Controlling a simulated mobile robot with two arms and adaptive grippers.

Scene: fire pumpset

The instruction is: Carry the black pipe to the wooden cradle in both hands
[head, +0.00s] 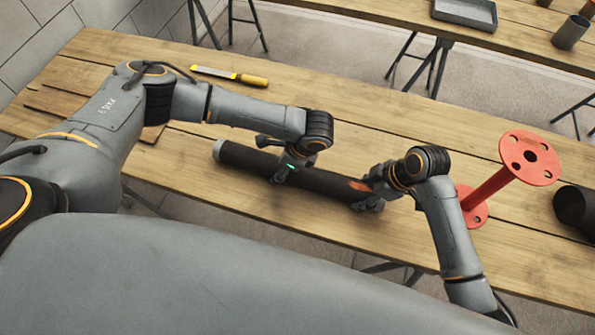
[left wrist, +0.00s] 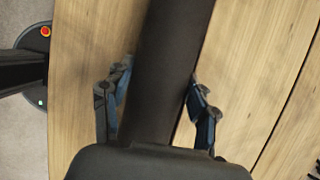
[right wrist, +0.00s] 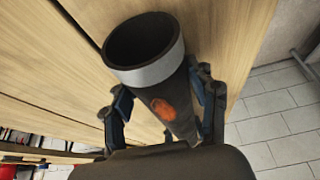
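The black pipe (head: 250,160), with a grey band at its end and an orange-red patch, lies lengthwise along the wooden table. My left gripper (head: 284,170) is over its middle; in the left wrist view the fingers (left wrist: 157,95) stand on both sides of the pipe (left wrist: 165,60), close to its sides. My right gripper (head: 372,194) is at the pipe's right part; in the right wrist view its fingers (right wrist: 162,95) straddle the pipe (right wrist: 150,85) with gaps showing. Both look open. I cannot make out the cradle for certain; dark wooden pieces (head: 62,104) lie at left, partly behind my arm.
A red flanged spool (head: 488,186) stands right of my right gripper, with a dark cylinder (head: 574,208) beyond. A yellow-handled tool (head: 230,75) lies at the table's back. Another table (head: 400,12) with a grey tray (head: 465,12) stands behind. The table's back middle is clear.

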